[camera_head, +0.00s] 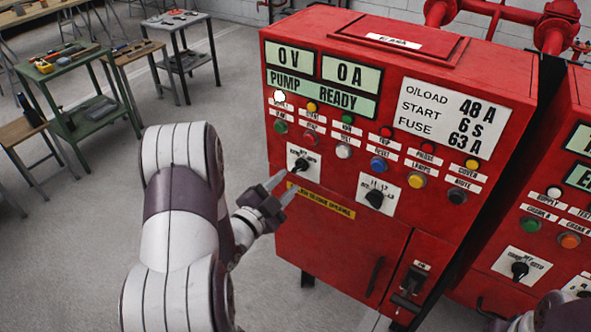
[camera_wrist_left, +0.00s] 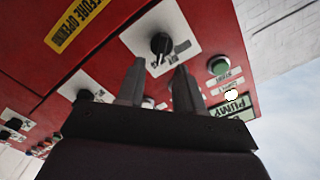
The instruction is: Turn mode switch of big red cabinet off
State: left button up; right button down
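The big red cabinet (camera_head: 345,215) stands at centre right in the head view, its display reading 0 V, 0 A and PUMP READY. A black rotary switch (camera_head: 301,164) on a white plate sits at the left of its panel, apparently the mode switch; its label is too small to read surely. My left gripper (camera_head: 282,187) is open and empty, just below and left of this switch. In the left wrist view the switch knob (camera_wrist_left: 160,44) lies just beyond and between the parted fingertips (camera_wrist_left: 158,68), with no clear contact. My right gripper is not discernible.
A second rotary switch (camera_head: 375,197) and several coloured buttons share the panel. A door handle (camera_head: 375,276) and a lever (camera_head: 408,287) are lower down. Another red cabinet (camera_head: 560,190) stands close on the right. Workbenches (camera_head: 75,115) are at the far left, with open floor between.

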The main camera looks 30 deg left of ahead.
aim_at(297, 171)
pick_arm(q)
jog(key=w, duration=0.3)
jog(key=shift+w+d, duration=0.1)
jog(key=shift+w, duration=0.05)
jog(key=shift+w+p, duration=0.35)
jog(key=shift+w, duration=0.2)
grip_shut()
